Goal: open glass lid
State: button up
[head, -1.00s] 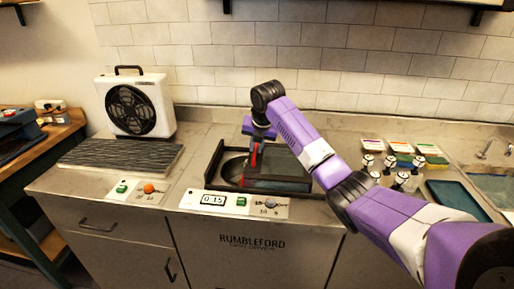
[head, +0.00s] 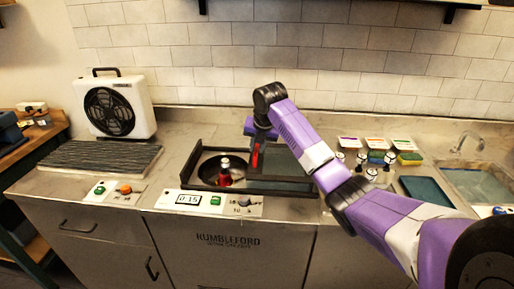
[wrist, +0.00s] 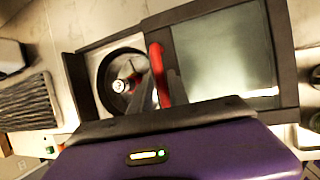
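The glass lid (wrist: 222,55) is a clear pane in a dark frame with an upright red handle (wrist: 158,75). It lies over the right part of a low dark-framed unit (head: 190,178); the left part is uncovered. The round dark well (head: 207,166) there holds a red object with a pale top (head: 225,175), which also shows in the wrist view (wrist: 120,86). My gripper (head: 256,155) points down at the handle. In the wrist view its grey fingers (wrist: 158,92) lie on either side of the handle, at or very near it. Whether they are clamped on it is unclear.
A white fan unit (head: 116,105) and a ridged dark mat (head: 95,157) stand on the left. A control panel (head: 209,203) with a display lies in front. Small bottles, coloured boxes (head: 376,143), a blue tray (head: 426,190) and a sink (head: 478,183) are on the right.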

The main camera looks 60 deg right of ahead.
jog(key=shift+o, duration=0.9)
jog(key=b+v, duration=0.1)
jog(key=v, duration=0.6)
jog(key=shift+s+r, duration=0.2)
jog(key=shift+r, duration=0.1)
jog(key=shift+a, duration=0.15)
